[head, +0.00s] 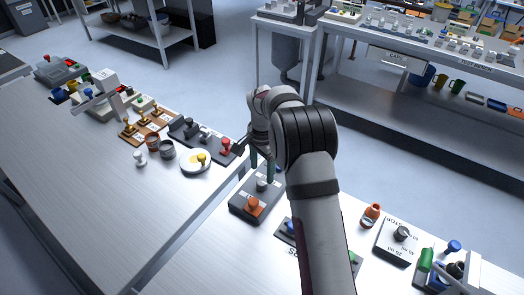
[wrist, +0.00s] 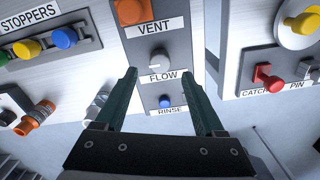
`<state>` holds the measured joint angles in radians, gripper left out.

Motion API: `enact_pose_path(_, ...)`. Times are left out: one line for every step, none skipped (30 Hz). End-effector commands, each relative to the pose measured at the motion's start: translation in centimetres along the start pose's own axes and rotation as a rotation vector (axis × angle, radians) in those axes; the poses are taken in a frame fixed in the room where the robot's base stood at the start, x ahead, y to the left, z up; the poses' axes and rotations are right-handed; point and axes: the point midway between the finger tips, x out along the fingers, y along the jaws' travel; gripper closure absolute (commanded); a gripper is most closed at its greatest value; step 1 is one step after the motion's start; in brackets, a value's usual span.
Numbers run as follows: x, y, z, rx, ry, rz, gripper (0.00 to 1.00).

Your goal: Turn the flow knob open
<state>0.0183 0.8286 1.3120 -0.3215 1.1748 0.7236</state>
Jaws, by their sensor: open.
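The flow knob (wrist: 155,59) is a round grey knob with a pale mark. It sits on a grey panel (wrist: 178,22) just above the FLOW label (wrist: 162,77). In the head view the grey knob (head: 262,185) is partly below my gripper (head: 262,168). In the wrist view my gripper (wrist: 160,72) is open and empty. Its dark green fingers come up on either side of the FLOW label, with the knob slightly beyond the tips. The fingers look clear of the knob; I cannot tell their exact height above the panel.
An orange VENT knob (wrist: 132,10) and a blue RINSE knob (wrist: 165,100) flank the flow knob. A STOPPERS rack (wrist: 90,40) lies left. A panel with a red CATCH knob (wrist: 266,76) lies right.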

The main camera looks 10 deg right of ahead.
Motion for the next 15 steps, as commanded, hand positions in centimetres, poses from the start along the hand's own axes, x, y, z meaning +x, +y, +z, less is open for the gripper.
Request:
enact_pose_path(-1.7,-0.1,-0.1,0.000,0.002,-0.005,0.29)
enact_pose_path(-2.7,-0.1,-0.1,0.000,0.003,-0.006,0.29)
enact_pose_path(-4.0,-0.1,-0.1,0.000,0.003,-0.005,0.29)
enact_pose_path(-5.0,-0.1,-0.1,0.000,0.003,-0.006,0.29)
enact_pose_path(-5.8,-0.1,0.0,0.001,0.003,-0.005,0.29)
enact_pose_path(-6.9,-0.1,-0.1,0.000,0.002,-0.005,0.29)
enact_pose_path(-7.6,-0.1,0.0,0.000,0.002,-0.004,0.29)
enact_pose_path(-8.2,0.0,0.0,0.001,0.001,-0.003,0.29)
enact_pose_path(-8.9,-0.1,0.0,0.000,0.001,-0.003,0.29)
enact_pose_path(-9.4,-0.1,0.0,-0.001,0.001,-0.003,0.29)
enact_pose_path(-9.8,0.0,0.0,0.000,0.001,-0.002,0.29)
enact_pose_path(-10.1,0.0,0.0,0.000,0.002,-0.002,0.29)
enact_pose_path(-10.3,0.0,0.0,0.001,0.001,-0.001,0.29)
enact_pose_path(-10.5,0.0,0.0,0.001,0.000,-0.001,0.29)
enact_pose_path(-10.6,0.0,0.0,0.000,0.000,-0.001,0.29)
